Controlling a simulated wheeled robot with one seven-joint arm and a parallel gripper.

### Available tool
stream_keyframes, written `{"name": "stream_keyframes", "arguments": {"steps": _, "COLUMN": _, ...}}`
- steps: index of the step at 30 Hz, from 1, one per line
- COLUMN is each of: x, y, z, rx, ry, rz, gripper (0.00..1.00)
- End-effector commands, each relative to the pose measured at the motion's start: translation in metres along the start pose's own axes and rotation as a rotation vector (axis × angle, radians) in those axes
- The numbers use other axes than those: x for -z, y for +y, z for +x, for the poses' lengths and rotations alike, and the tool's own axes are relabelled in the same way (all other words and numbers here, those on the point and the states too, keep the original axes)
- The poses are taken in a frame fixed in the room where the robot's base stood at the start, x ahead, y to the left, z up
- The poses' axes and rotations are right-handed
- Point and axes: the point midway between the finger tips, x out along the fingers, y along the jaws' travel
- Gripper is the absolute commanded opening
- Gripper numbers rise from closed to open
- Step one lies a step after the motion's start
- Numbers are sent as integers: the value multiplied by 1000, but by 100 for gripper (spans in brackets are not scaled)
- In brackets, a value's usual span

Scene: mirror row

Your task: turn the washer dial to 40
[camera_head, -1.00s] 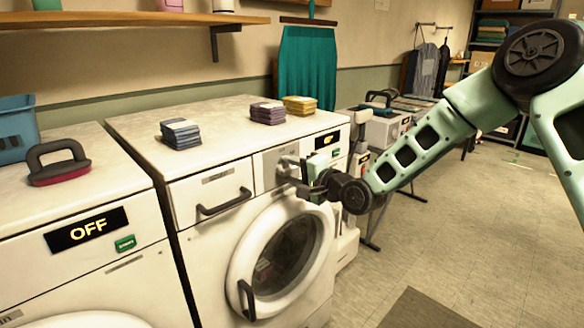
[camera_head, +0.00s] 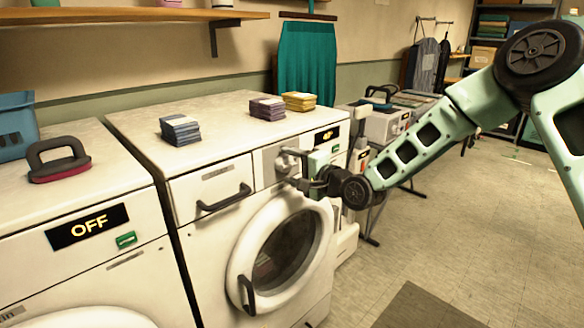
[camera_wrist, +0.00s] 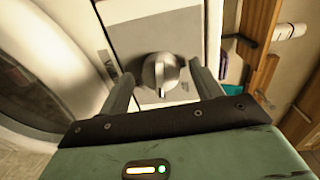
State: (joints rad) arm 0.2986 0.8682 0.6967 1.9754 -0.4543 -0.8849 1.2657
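The washer (camera_head: 215,240) is the white front-loader in the middle of the head view. Its round silver dial (camera_wrist: 160,74) with a raised grip bar shows in the wrist view; in the head view it is partly hidden by my gripper. The washer's display (camera_head: 327,136) has small yellow characters that look like 40, though they are hard to read. My gripper (camera_wrist: 160,72) is open at the panel, one finger on each side of the dial, with visible gaps between the fingers and the knob.
A drawer handle (camera_head: 224,198) and the round door (camera_head: 280,255) are close to my gripper. Folded cloth stacks (camera_head: 180,130) lie on the washer top. The left machine's display (camera_head: 87,227) reads OFF. Open floor (camera_head: 470,230) lies to the right.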

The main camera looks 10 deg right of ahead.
Motion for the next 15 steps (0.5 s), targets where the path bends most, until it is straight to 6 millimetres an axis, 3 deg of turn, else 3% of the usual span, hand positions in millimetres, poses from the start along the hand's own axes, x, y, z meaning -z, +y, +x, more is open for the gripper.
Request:
{"name": "stream_keyframes", "arguments": {"steps": 8, "x": 1, "y": 1, "z": -18, "rx": -1, "ry": 1, "rz": -1, "gripper": 65}}
{"name": "stream_keyframes", "arguments": {"steps": 15, "x": 1, "y": 1, "z": -71, "rx": -2, "ry": 2, "rz": -1, "gripper": 65}}
